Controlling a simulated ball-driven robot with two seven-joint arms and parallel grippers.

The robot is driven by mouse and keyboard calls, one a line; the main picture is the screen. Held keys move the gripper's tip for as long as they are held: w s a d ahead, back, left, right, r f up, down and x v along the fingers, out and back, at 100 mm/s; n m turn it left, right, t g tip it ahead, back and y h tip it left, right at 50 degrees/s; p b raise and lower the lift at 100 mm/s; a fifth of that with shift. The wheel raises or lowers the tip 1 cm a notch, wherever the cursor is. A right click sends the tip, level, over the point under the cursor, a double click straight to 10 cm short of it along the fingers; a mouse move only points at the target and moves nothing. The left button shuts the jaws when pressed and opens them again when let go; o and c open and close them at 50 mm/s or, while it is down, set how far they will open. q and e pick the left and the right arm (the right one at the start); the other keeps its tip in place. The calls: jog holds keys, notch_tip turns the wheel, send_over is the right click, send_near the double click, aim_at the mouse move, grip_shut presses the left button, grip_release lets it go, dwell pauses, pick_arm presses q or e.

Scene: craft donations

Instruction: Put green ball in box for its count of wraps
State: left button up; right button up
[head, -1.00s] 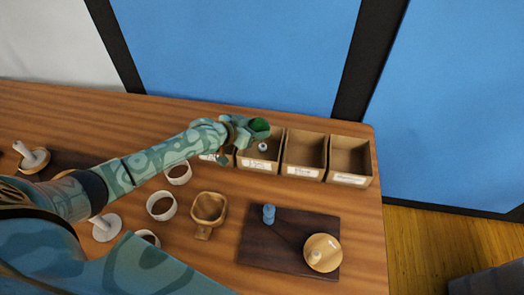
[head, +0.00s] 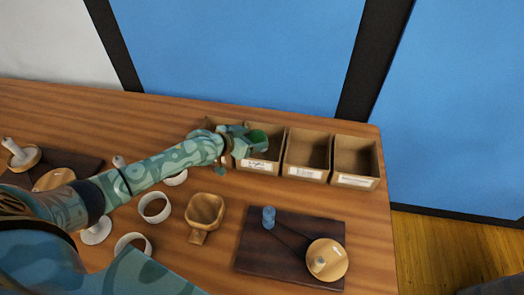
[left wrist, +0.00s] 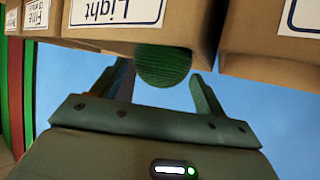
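The green ball (head: 258,137) is at the mouth of the second box from the left (head: 257,166). My left gripper (head: 253,141) reaches over this box with its fingers around the ball. In the left wrist view, the ribbed green ball (left wrist: 163,68) sits between the fingertips of my left gripper (left wrist: 163,80), partly hidden by the box's front wall (left wrist: 180,42). That box's label looks like "Eight" or "Light". Where the fingers touch the ball is hidden. My right gripper is not in view.
Two more open boxes (head: 305,172) (head: 354,180) stand to the right, and one at the left is partly behind my arm. A dark board (head: 262,258) with a blue spool (head: 268,217) and a wooden dish (head: 327,260) lies in front. A wooden cup (head: 206,210) and white rings (head: 155,207) stand nearby.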

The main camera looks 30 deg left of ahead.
pick_arm(q)
jog(key=shift+o, duration=1)
jog(key=shift+s+a+r, duration=0.1)
jog(key=shift+s+r, duration=0.1)
jog(key=shift+s, duration=0.1)
jog(key=p+v, duration=0.6)
jog(key=v, duration=0.9)
jog(key=shift+s+p, duration=0.3)
jog(key=shift+p, duration=0.1)
jog(key=shift+a+r, duration=0.1)
jog(key=shift+r, duration=0.05)
